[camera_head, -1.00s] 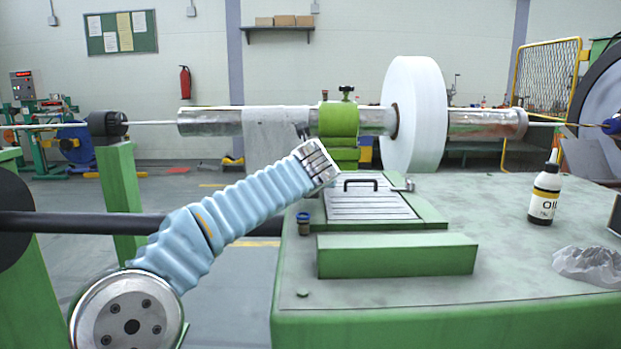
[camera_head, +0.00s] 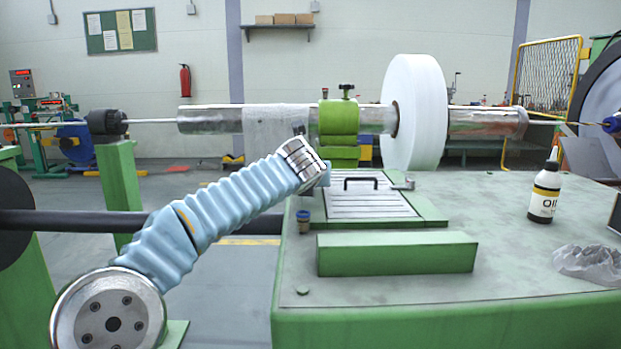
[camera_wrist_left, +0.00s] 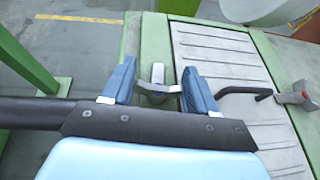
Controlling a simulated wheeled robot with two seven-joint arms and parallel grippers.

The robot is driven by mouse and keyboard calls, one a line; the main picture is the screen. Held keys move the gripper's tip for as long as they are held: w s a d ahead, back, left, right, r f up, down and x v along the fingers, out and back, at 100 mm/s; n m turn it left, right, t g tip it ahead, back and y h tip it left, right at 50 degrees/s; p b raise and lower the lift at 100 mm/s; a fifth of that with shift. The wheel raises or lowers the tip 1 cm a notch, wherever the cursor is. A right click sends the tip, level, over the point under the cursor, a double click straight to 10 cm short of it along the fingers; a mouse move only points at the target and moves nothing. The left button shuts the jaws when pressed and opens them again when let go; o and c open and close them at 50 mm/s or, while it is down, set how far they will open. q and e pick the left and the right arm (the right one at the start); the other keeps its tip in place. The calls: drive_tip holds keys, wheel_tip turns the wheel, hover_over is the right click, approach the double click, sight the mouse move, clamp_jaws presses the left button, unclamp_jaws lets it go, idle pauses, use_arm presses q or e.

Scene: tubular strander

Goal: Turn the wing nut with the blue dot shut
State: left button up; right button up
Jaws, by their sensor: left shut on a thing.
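My left gripper (camera_wrist_left: 158,88) is at the left edge of the ribbed cover plate (camera_wrist_left: 213,52). Its two blue fingers close from both sides on a grey wing nut (camera_wrist_left: 158,74), whose wings span the gap between them. I cannot make out a blue dot clearly, as the fingers and shadow cover part of the nut. In the head view only a bit of blue finger (camera_head: 325,176) shows beyond my wrist, and the nut is hidden. Another wing nut (camera_wrist_left: 301,95), with a red mark, is at the plate's right edge. My right gripper is not in view.
A black handle (camera_head: 361,180) stands up from the plate, right of my gripper. A green block (camera_head: 396,256) lies in front. A small blue-topped part (camera_head: 304,222), an oil bottle (camera_head: 545,190) and a crumpled rag (camera_head: 588,264) are on the machine top.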

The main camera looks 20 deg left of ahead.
use_arm(q)
drive_tip(key=m+h, duration=0.5)
drive_tip(key=h, duration=0.2)
drive_tip(key=shift+a+f+m+g, duration=0.1)
drive_tip(key=shift+a+m+g, duration=0.05)
drive_tip(key=shift+m+g, duration=0.25)
drive_tip(key=m+g+h, duration=0.2)
drive_tip(key=m+h, duration=0.1)
drive_tip(key=shift+m+h, duration=0.3)
drive_tip(key=shift+h, duration=0.1)
drive_tip(key=shift+m+g+h, duration=0.7)
drive_tip(key=shift+m+h, duration=0.1)
drive_tip(key=shift+m, duration=0.2)
drive_tip(key=shift+m+g, duration=0.4)
drive_tip(key=shift+g, duration=0.1)
drive_tip(key=o, duration=1)
drive_tip(key=shift+c, duration=0.2)
